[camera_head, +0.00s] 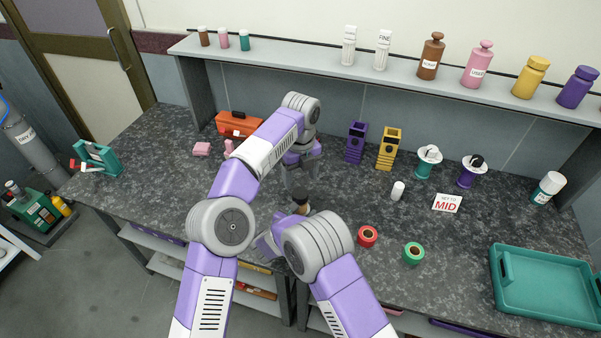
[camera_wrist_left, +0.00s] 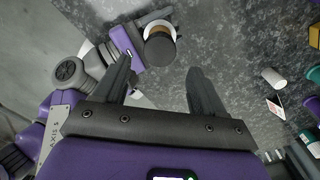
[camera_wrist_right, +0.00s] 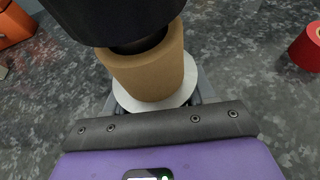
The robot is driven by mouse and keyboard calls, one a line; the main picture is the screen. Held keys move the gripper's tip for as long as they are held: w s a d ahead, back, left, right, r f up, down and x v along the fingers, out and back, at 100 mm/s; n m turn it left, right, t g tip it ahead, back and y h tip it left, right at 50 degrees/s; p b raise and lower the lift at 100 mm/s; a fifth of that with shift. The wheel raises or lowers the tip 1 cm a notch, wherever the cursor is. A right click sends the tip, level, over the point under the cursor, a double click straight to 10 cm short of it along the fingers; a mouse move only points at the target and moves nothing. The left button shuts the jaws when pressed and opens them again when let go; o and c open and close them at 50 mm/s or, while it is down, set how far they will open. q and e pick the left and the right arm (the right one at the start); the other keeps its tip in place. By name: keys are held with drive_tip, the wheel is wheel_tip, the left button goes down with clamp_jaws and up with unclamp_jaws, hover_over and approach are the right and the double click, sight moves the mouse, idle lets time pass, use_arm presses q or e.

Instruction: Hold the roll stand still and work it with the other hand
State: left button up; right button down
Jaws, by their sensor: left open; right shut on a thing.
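The roll stand (camera_head: 300,197) shows a dark round top over a tan roll. It is partly hidden by my arms in the head view. In the right wrist view its tan roll (camera_wrist_right: 150,72) sits above a white disc, with the black top nearest the camera. My right gripper (camera_wrist_left: 150,25) is shut on it low down; its fingertips are mostly hidden. My left gripper (camera_head: 299,180) is open and empty, just behind and above the stand. In the left wrist view the stand's black top (camera_wrist_left: 161,50) lies beyond the open fingers, apart from them.
A red roll (camera_head: 367,236) and a green roll (camera_head: 413,253) lie on the counter to the right. A small white cylinder (camera_head: 397,191) and a MID card (camera_head: 447,203) are behind them. A teal tray (camera_head: 545,313) is at far right. An orange toolbox (camera_head: 238,124) stands at back left.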

sight(300, 193)
use_arm(q)
wheel_tip(300, 193, down, 7)
drive_tip(key=shift+s+r, duration=0.1)
idle(0.4)
